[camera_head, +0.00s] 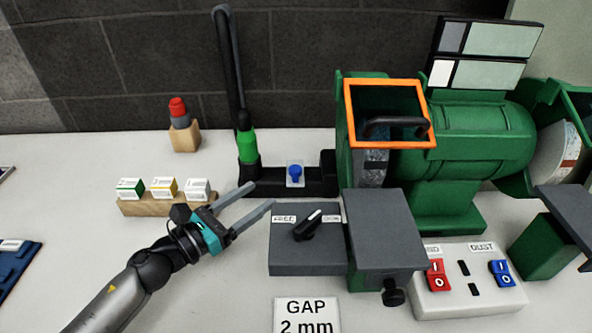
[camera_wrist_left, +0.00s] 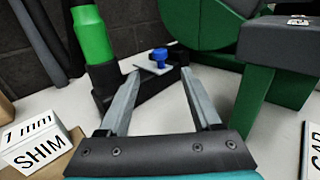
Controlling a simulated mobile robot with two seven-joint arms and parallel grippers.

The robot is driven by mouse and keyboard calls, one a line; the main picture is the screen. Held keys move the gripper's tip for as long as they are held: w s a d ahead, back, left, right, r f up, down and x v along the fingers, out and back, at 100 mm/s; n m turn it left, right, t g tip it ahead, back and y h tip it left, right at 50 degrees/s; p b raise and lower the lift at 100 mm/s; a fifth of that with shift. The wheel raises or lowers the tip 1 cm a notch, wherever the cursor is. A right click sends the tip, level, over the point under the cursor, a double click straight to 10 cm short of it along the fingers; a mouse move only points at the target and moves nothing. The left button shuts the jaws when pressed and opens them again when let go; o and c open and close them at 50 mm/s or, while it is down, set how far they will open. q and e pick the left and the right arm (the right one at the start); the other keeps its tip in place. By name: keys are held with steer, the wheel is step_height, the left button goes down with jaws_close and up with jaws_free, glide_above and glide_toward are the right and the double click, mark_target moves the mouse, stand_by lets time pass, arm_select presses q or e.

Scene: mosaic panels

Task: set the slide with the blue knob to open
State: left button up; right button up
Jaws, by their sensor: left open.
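The blue knob (camera_head: 295,173) stands on a small pale slide plate on the low black duct at the foot of the hose. In the left wrist view the blue knob (camera_wrist_left: 159,56) and its pale plate (camera_wrist_left: 150,67) show just beyond the fingertips, near the middle. My left gripper (camera_head: 262,195) is open and empty, to the front left of the knob and apart from it. It also shows in the left wrist view (camera_wrist_left: 161,72), fingers spread. I cannot read any slide marking. My right gripper is not in view.
A black hose with a green collar (camera_head: 247,147) rises left of the knob. The green grinder (camera_head: 470,140) stands to the right. Shim blocks on a wooden holder (camera_head: 165,207) are left of my gripper.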

mark_target(291, 174)
arm_select(q)
steer(key=x, duration=1.1)
steer(key=shift+w+d+b, duration=0.25)
steer(key=shift+b, duration=0.1)
steer(key=shift+c, duration=0.4)
jaws_close()
steer(key=shift+f, duration=0.1)
stand_by(0.4)
